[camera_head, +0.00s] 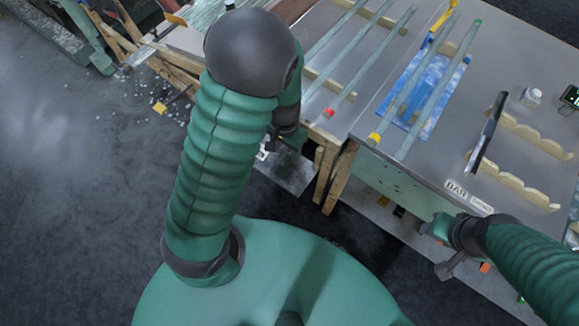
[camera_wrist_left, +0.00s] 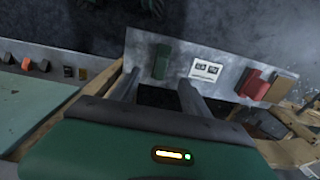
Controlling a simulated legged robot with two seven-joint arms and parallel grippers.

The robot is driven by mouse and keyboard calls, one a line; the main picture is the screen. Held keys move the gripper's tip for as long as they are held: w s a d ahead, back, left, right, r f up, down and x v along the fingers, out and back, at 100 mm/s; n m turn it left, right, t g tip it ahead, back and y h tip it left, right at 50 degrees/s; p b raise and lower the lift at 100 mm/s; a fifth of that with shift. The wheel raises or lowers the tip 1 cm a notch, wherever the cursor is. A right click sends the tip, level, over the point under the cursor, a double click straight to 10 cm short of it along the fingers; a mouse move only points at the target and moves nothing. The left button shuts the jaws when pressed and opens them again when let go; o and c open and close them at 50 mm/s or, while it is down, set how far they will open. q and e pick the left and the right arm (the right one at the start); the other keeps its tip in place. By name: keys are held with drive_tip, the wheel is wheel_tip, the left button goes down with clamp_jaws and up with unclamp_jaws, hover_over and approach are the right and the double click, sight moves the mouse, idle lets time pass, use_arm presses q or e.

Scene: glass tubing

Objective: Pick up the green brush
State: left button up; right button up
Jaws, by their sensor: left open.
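A small dark green block-like item (camera_wrist_left: 161,61), which may be the green brush, sits on a grey shelf or panel (camera_wrist_left: 225,73) in the left wrist view. Its bristles cannot be made out. My left gripper (camera_wrist_left: 157,92) is open and empty, its two dark fingers pointing toward the panel, with the green item beyond and between their tips. In the head view my left gripper (camera_head: 284,158) is small and partly hidden by its own arm, low beside the table. My right gripper (camera_head: 440,252) is at the table's front edge; its jaws are unclear.
A red item (camera_wrist_left: 254,84) and a brown item (camera_wrist_left: 283,87) sit right of a white label (camera_wrist_left: 206,70). Wooden legs (camera_head: 340,176) stand close to my left gripper. The grey table (camera_head: 345,90) carries glass tubes, a blue tray (camera_head: 432,80) and wooden racks (camera_head: 515,185).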

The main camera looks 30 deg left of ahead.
sight(285, 160)
use_arm(q)
wheel_tip(285, 160, down, 6)
drive_tip(key=shift+a+r+b, duration=0.1)
drive_tip(key=shift+b, duration=0.65)
drive_tip(key=shift+f, duration=0.3)
wheel_tip(285, 160, down, 5)
drive_tip(key=shift+b, duration=1.25)
drive_tip(key=shift+w+r, duration=0.1)
drive_tip(key=shift+c, duration=0.7)
clamp_jaws()
